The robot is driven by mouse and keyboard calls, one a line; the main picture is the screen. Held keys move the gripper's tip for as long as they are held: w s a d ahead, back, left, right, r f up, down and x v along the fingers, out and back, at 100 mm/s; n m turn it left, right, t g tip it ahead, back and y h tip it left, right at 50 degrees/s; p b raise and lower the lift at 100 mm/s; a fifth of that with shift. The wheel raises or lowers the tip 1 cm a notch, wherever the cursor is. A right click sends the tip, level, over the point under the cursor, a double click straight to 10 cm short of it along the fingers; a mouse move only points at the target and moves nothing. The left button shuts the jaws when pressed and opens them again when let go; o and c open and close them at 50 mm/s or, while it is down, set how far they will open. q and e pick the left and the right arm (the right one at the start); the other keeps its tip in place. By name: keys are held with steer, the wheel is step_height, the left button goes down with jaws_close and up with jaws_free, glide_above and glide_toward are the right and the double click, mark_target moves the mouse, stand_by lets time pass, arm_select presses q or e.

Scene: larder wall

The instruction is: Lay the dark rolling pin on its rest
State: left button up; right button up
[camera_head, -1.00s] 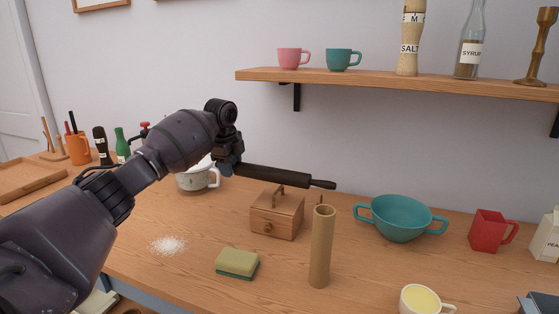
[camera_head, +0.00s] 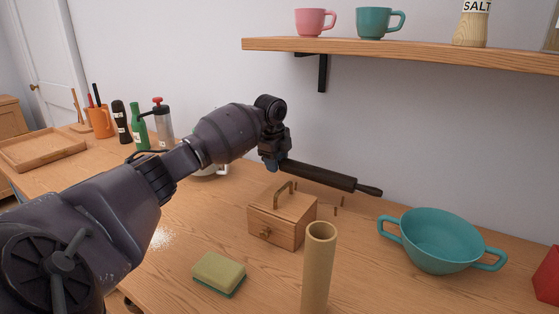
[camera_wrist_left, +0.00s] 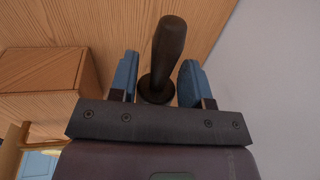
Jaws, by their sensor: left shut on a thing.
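The dark rolling pin (camera_head: 320,176) is held by one end in my left gripper (camera_head: 275,162). It points to the right, its free handle dipping a little, and appears above the counter behind the wooden box. In the left wrist view, a dark handle (camera_wrist_left: 168,45) of the pin lies between the blue fingers of the gripper (camera_wrist_left: 159,75). My right gripper is not in view.
A tall tan tube (camera_head: 318,270), a sponge (camera_head: 219,272) and a teal two-handled pot (camera_head: 440,240) are nearby. A shelf (camera_head: 400,52) with cups overhangs the back.

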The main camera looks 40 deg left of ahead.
arm_select(q)
steer(key=shift+f+b, duration=0.3)
steer(key=shift+f, duration=0.65)
steer(key=shift+f+b, duration=0.4)
steer(key=shift+f, duration=0.9)
steer(key=shift+w+f, duration=0.1)
steer(key=shift+f, duration=1.2)
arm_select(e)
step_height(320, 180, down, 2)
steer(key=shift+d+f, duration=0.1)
arm_select(q)
steer(key=o, duration=1.2)
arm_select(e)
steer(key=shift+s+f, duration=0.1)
